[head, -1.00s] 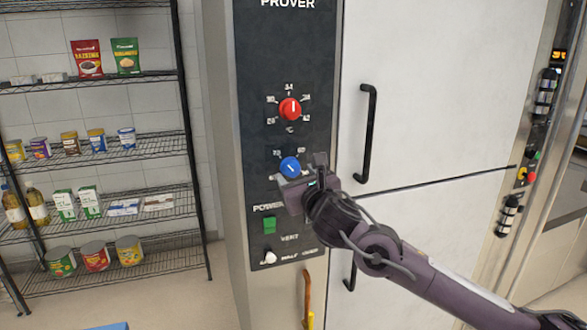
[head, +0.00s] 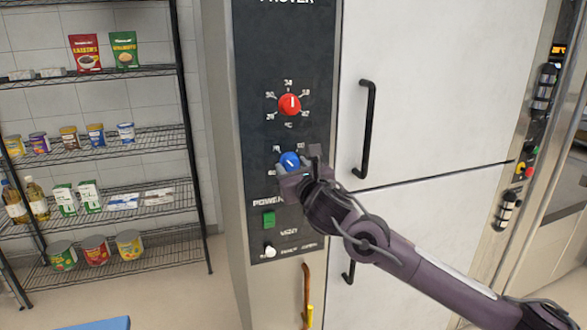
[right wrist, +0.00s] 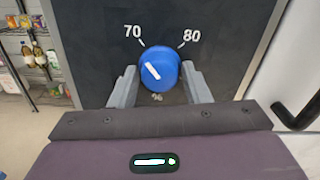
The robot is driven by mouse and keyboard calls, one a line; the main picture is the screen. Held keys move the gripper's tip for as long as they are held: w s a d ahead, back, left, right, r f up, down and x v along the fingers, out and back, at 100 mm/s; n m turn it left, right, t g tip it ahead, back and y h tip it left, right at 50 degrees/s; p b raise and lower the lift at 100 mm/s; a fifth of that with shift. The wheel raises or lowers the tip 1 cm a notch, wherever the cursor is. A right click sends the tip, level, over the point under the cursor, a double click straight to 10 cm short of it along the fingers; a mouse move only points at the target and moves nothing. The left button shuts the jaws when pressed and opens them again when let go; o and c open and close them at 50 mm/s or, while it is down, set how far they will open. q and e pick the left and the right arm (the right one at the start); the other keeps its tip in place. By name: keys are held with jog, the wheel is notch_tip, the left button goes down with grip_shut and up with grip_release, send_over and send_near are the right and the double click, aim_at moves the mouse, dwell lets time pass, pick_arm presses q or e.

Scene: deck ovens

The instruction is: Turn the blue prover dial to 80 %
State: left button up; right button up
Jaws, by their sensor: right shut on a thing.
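The blue prover dial (head: 289,161) is on the dark control panel (head: 262,60), below a red dial. It also shows in the right wrist view (right wrist: 166,60), with the numbers 70 at its upper left and 80 at its upper right. Its white mark slants to the upper left, roughly towards the 70 side and away from 80. My right gripper (head: 299,166) is shut on the dial, with one finger on each side of it in the right wrist view (right wrist: 158,74). The label below the dial is partly hidden. My left gripper is not in view.
The red dial (head: 289,104) sits above, and a green power switch (head: 268,219) and a pale knob (head: 269,250) sit below. Black door handles (head: 367,130) stick out to the right. A wire shelf (head: 110,147) with groceries stands at the left.

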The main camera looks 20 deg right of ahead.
jog(key=m+b, duration=0.2)
jog(key=m, duration=0.1)
jog(key=shift+f+m, duration=0.15)
jog(key=shift+m, duration=0.15)
jog(key=m+b, duration=0.1)
jog(key=m, duration=0.2)
jog(key=shift+m, duration=0.3)
jog(key=m+b, duration=0.1)
jog(key=m, duration=0.2)
jog(key=shift+a+m, duration=0.1)
jog(key=shift+m, duration=0.2)
jog(key=m, duration=0.4)
jog(key=shift+m, duration=0.3)
jog(key=o, duration=0.8)
